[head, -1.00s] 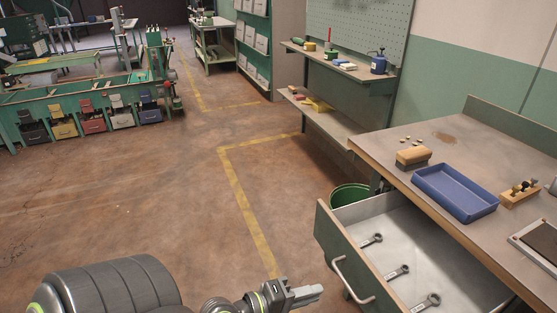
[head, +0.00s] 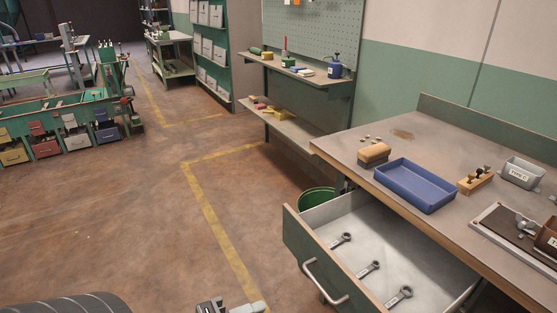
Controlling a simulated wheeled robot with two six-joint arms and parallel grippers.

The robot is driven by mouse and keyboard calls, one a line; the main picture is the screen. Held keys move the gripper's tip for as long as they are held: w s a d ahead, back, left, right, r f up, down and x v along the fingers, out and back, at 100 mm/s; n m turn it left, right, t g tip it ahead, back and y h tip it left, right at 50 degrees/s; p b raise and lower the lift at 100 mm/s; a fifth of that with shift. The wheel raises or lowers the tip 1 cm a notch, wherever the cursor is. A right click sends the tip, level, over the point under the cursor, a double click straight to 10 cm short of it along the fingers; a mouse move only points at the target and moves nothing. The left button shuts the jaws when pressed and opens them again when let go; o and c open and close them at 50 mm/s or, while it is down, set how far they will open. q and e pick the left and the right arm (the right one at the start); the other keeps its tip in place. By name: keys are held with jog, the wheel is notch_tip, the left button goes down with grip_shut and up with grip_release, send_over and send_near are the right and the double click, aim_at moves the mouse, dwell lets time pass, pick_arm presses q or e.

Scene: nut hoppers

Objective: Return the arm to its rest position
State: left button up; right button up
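My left gripper (head: 236,308) shows at the bottom edge of the head view, left of the open drawer. It is mostly cut off by the frame. Its fingers point right, and I cannot tell whether they are apart. Nothing is visibly held in it. A dark part of my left arm (head: 68,304) shows at the bottom left corner. My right gripper is not in view.
An open drawer (head: 322,262) with several wrenches (head: 370,270) juts from the workbench (head: 340,146) at the right. A blue tray (head: 415,186) and a wooden brush (head: 373,153) lie on the bench. A green bin (head: 317,198) stands behind the drawer.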

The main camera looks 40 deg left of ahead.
pick_arm(q)
jog(key=s+a+f+m+g+y+p, duration=0.15)
jog(key=a+f, duration=0.25)
jog(key=f, duration=0.5)
jog(key=a+f+m+g+y+p, duration=0.1)
jog(key=a+f+g+y, duration=0.15)
jog(key=f, duration=0.55)
jog(key=s+a+f+m+g+y+p, duration=0.15)
jog(key=a+f, duration=0.25)
jog(key=f, duration=0.5)
jog(key=s+d+f+m+g+p, duration=0.2)
jog(key=s+d+f+m+g, duration=0.2)
jog(key=s+f, duration=0.5)
jog(key=s+d+f+m+g+p, duration=0.1)
jog(key=s+d+f+m+g, duration=0.3)
jog(key=s+f, duration=0.5)
jog(key=shift+s+m+y+p, duration=0.25)
jog(key=shift+m+y+p, duration=0.2)
jog(key=shift+m, duration=0.35)
jog(key=shift+s+f, duration=0.1)
